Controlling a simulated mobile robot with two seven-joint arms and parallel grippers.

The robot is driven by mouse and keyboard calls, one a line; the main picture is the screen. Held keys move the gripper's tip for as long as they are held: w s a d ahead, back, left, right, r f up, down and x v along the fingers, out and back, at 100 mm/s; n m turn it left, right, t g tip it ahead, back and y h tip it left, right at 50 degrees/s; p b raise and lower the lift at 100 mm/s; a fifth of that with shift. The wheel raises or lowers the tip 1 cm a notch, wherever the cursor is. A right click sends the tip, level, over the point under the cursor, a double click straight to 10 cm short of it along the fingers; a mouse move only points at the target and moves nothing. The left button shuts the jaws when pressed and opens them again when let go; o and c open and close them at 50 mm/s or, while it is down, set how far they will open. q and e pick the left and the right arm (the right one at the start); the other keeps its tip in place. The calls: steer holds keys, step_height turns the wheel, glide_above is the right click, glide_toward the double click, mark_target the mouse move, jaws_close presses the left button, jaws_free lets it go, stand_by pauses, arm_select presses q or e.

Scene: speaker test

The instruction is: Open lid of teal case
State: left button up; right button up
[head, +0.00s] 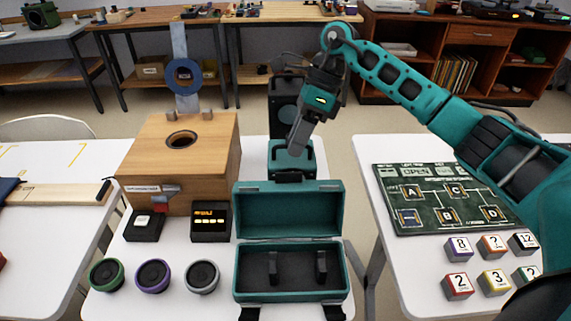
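The teal case (291,293) stands at the front right of the middle white table. Its lid (288,210) is raised and tilted back, hinged along the rear edge. The dark interior shows, with two black upright pieces in it. My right gripper (297,138) is above and behind the raised lid, apart from it, pointing down. Its grey fingers overlap from this angle, so I cannot tell whether they are open or shut. I see nothing held in it. My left gripper is not in view.
A teal block (292,157) and a dark upright box (284,92) stand behind the case. A wooden box (190,150) with a round hole is to its left, with several round drivers in front. A green board (440,198) and numbered cubes lie on the right table.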

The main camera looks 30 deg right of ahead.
steer(key=x, duration=0.6)
steer(key=shift+a+f, duration=0.15)
jaws_close()
stand_by(1.3)
